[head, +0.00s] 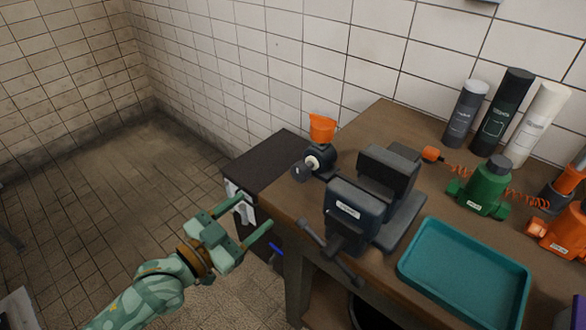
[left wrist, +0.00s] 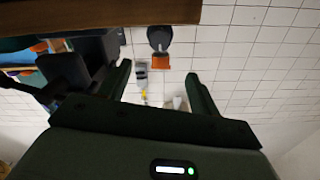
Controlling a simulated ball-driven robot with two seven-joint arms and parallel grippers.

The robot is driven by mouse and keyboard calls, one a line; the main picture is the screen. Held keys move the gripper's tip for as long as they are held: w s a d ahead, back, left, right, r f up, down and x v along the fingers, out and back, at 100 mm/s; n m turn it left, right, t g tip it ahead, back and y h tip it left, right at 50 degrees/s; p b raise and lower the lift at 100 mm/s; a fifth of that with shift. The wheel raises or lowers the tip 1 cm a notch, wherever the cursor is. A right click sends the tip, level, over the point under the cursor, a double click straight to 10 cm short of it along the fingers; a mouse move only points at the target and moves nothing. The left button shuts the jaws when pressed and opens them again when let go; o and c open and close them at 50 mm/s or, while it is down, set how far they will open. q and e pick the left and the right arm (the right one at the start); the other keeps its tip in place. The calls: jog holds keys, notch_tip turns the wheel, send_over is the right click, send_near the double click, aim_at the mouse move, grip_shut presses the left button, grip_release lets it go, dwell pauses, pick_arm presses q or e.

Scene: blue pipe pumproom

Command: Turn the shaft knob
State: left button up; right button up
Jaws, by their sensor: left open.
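A dark shaft knob (head: 299,172) on a pale collar sticks out from a small dark housing (head: 321,158) at the workbench's left end. An orange funnel-shaped top (head: 322,127) sits on this housing. In the left wrist view the dark unit (left wrist: 159,37) appears upside down, with its orange top (left wrist: 160,62) below it; I cannot clearly make out the knob there. My left gripper (head: 254,212) is open and empty, left of and nearer than the knob, apart from it. Its fingers (left wrist: 160,85) also show in the left wrist view. My right gripper is not in view.
A dark vise (head: 352,212) with a handle stands right of the knob on the wooden workbench (head: 385,118). A teal tray (head: 465,272), a green unit (head: 487,190) and several bottles (head: 503,110) are farther right. A black cabinet (head: 265,160) stands behind the gripper.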

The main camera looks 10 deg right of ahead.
aim_at(297, 174)
pick_arm(q)
jog(key=b+x, duration=0.4)
jog(key=x, duration=1.1)
jog(key=shift+w+d+f, duration=0.1)
jog(key=shift+f, duration=0.05)
jog(key=shift+w+d, duration=0.15)
jog(key=shift+d, duration=0.05)
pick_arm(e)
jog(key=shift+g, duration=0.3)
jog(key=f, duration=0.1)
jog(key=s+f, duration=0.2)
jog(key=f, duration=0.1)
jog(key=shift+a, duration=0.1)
